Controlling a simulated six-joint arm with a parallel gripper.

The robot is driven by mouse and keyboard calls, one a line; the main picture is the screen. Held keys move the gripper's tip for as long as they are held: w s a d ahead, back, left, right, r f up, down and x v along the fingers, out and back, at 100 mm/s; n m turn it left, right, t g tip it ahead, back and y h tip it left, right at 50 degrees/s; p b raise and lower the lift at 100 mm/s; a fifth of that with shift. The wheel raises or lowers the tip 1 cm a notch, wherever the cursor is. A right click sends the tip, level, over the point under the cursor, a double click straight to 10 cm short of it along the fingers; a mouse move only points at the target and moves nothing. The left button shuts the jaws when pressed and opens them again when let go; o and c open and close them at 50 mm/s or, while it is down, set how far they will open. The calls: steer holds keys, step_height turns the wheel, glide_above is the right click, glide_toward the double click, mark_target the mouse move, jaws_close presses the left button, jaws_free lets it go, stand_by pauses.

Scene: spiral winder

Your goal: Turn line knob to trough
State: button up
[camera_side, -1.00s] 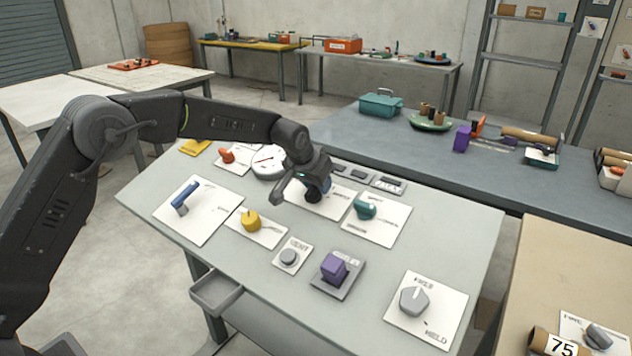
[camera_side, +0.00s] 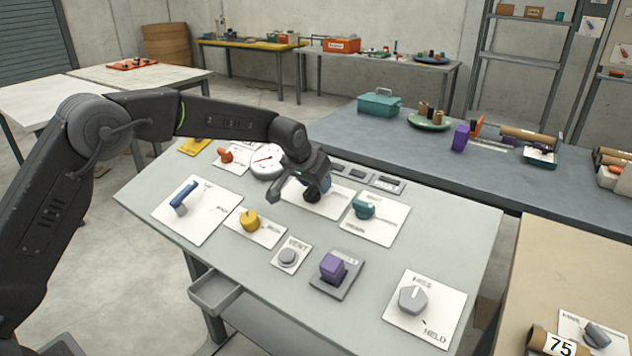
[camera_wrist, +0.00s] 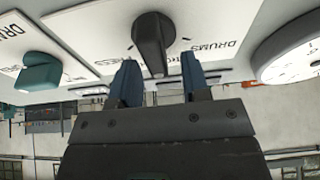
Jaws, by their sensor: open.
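My gripper (camera_side: 296,190) hangs over the back middle of the sloped panel. In the wrist view its two blue fingers (camera_wrist: 161,84) are apart, with nothing held. A black knob (camera_wrist: 153,42) on a white plate (camera_wrist: 205,22) shows just beyond and between the fingertips; I cannot tell if they touch it. The word DRUMS reads beside this knob, and other lettering is partly hidden. In the side view the gripper covers most of the knob. A teal knob (camera_side: 364,208) sits on the plate to the right, also in the wrist view (camera_wrist: 38,72). No line or trough label is readable.
A round dial (camera_side: 266,160) is behind left of my gripper. A blue lever (camera_side: 184,197), yellow knob (camera_side: 249,221), grey vent button (camera_side: 288,257), purple block (camera_side: 332,266) and grey knob (camera_side: 412,299) stand on the panel.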

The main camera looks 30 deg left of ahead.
steer(key=v, duration=1.3)
steer(key=shift+s, duration=0.15)
steer(key=shift+r, duration=0.2)
steer(key=s+a+r, duration=0.1)
steer(key=s+r, duration=0.1)
steer(key=s, duration=0.7)
steer(key=s+a+r, duration=0.2)
steer(key=s+r, duration=0.1)
steer(key=s, duration=0.6)
steer(key=s+f, duration=0.3)
steer(key=s, duration=0.5)
steer(key=s+f, duration=0.3)
steer(key=s, duration=0.6)
steer(key=shift+a+f+g, duration=0.15)
steer(key=shift+a+g, duration=0.15)
steer(key=shift+w, duration=0.1)
